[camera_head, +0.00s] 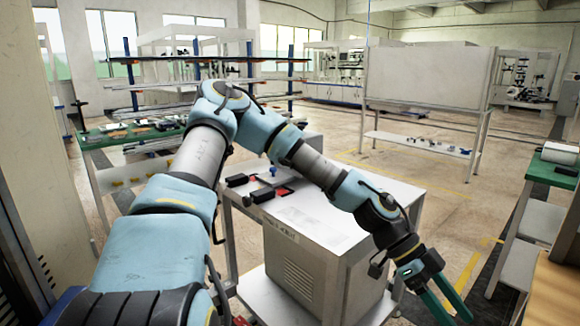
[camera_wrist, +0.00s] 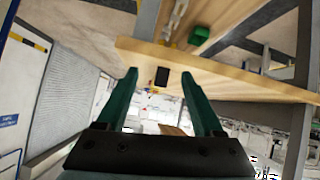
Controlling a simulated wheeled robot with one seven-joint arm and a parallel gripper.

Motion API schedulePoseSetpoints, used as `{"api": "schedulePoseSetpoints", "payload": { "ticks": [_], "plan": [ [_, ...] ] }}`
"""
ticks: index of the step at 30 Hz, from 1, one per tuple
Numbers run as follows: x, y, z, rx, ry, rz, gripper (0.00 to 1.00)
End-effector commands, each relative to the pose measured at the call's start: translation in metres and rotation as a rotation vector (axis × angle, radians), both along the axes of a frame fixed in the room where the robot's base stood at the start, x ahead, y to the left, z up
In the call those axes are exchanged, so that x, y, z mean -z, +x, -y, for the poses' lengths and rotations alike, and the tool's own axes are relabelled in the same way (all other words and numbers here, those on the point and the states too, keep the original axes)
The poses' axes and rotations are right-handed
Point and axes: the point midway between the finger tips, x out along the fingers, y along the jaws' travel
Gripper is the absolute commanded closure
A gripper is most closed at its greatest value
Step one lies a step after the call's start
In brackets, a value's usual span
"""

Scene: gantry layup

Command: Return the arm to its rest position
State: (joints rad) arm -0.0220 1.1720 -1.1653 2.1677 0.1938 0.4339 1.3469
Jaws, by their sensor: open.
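My arm stretches from the lower left of the head view, bends at the elbow above a white cabinet, and reaches down to the right. My gripper (camera_head: 453,308) hangs at the lower right, beyond the right edge of the white cabinet, with its green fingers apart. In the wrist view my gripper (camera_wrist: 158,98) shows two separate green fingers with nothing between them that it holds. A wooden surface with a dark rectangular patch lies beyond the fingertips there.
The white cabinet (camera_head: 310,215) stands below my forearm, with small black and red items on top. A green-topped bench (camera_head: 556,168) and a wooden surface (camera_head: 556,290) are at the right. A workbench with parts (camera_head: 130,132) stands at the left. Open floor (camera_head: 455,225) lies between cabinet and right bench.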

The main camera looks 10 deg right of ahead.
Motion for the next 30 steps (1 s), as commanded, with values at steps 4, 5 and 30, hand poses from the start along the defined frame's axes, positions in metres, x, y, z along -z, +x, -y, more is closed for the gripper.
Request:
{"api": "schedulePoseSetpoints", "payload": {
  "ticks": [4, 5, 30],
  "plan": [
    [0.017, 0.01, -0.022, -0.058, 0.129, 0.019, 0.31],
    [0.02, 0.013, -0.027, -0.073, 0.158, 0.022, 0.31],
    [-0.038, 0.172, -0.341, -1.712, 1.039, 0.029, 0.31]
  ]
}}
